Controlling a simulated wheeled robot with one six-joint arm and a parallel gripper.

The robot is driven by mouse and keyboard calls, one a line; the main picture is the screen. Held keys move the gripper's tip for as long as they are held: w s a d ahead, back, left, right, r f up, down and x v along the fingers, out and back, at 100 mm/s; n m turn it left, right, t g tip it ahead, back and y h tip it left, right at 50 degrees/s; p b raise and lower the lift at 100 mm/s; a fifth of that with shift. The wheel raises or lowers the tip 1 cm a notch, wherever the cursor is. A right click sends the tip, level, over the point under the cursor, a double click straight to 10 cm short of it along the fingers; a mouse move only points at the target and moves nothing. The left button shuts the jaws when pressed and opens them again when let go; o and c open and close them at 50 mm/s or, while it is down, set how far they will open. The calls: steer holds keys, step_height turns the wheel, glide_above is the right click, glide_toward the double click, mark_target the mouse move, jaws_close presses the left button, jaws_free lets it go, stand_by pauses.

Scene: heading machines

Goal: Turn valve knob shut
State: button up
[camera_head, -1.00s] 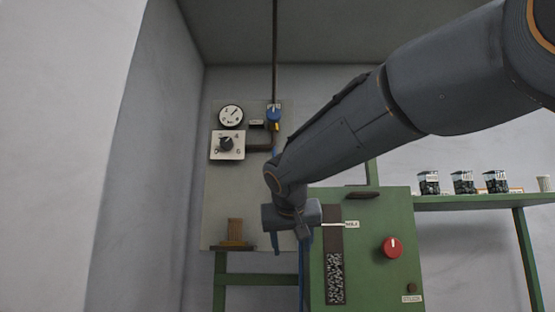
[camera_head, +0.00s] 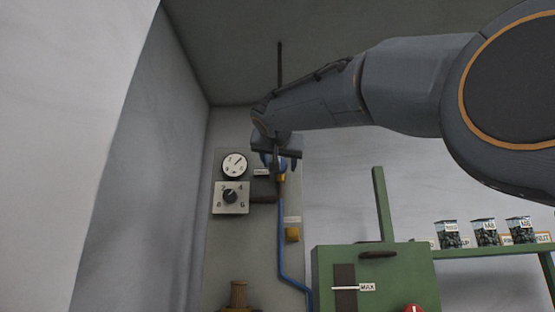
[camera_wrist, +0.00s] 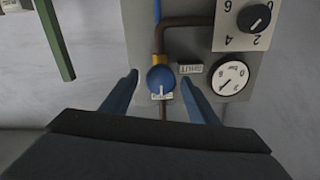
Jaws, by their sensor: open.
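The round blue valve knob (camera_wrist: 160,79) sits on the brown pipe, with a yellow fitting behind it and a white pointer mark on its face. In the wrist view my gripper (camera_wrist: 158,82) is open, with one blue finger on each side of the knob. Gaps show between the fingers and the knob. A "SHUT" label (camera_wrist: 190,69) is beside the knob, and another small label (camera_wrist: 162,97) is at its lower rim, partly unreadable. In the head view my gripper (camera_head: 279,162) is in front of the knob and mostly hides it.
A round gauge (camera_head: 235,165) and a numbered dial plate (camera_head: 230,211) are left of the knob on the grey panel (camera_head: 262,240). A blue pipe (camera_head: 281,235) runs down. A green cabinet (camera_head: 400,275) and shelf jars (camera_head: 485,232) stand to the right.

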steer(key=shift+w+p, duration=0.45)
steer(key=shift+w, duration=0.7)
steer(key=shift+c, duration=0.4)
